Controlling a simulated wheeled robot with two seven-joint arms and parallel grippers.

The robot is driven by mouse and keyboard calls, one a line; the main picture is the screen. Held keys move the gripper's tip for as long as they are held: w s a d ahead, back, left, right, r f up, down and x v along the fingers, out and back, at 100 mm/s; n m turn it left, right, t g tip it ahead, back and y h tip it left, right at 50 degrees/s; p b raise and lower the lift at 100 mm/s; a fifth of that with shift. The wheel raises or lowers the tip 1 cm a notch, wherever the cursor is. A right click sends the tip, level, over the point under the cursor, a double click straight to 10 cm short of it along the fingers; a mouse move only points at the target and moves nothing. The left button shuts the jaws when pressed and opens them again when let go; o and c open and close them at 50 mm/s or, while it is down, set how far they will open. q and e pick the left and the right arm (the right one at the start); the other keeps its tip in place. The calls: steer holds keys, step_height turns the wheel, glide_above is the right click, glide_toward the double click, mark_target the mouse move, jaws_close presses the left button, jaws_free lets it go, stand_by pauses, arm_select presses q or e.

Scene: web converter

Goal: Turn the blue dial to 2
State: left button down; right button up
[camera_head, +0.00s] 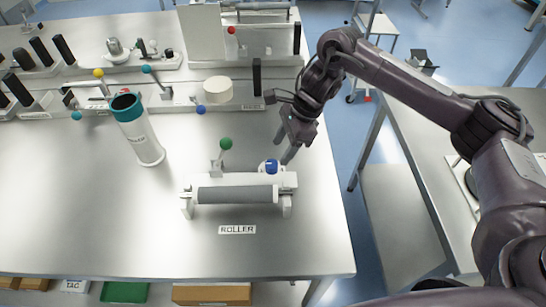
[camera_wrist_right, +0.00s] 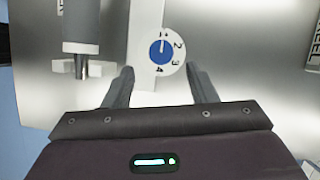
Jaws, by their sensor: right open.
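The blue dial (camera_head: 271,166) sits on top of the right end of the roller unit (camera_head: 237,179). In the right wrist view the dial (camera_wrist_right: 160,52) is a blue disc on a white round plate marked 1 to 4. Its white pointer line appears to point at the 1. My right gripper (camera_head: 285,147) is just behind and to the right of the dial in the head view. It is open and empty, with the dial seen beyond and between its fingertips in the wrist view. My left gripper is not in view.
A green-knobbed lever (camera_head: 225,144) stands left of the dial on the roller unit. A round cream block (camera_head: 218,90) and several levers are behind. The table front is clear around the ROLLER label (camera_head: 237,230).

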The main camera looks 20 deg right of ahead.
mark_target(273, 163)
steer(key=p+x, duration=0.1)
steer(key=x, duration=0.4)
steer(key=shift+w, duration=0.1)
steer(key=shift+a+f+p, duration=0.2)
steer(key=shift+f+p, duration=0.1)
steer(key=shift+f, duration=0.15)
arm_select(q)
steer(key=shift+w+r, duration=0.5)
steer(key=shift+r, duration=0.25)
arm_select(e)
steer(key=shift+c, duration=0.4)
steer(key=c, duration=0.9)
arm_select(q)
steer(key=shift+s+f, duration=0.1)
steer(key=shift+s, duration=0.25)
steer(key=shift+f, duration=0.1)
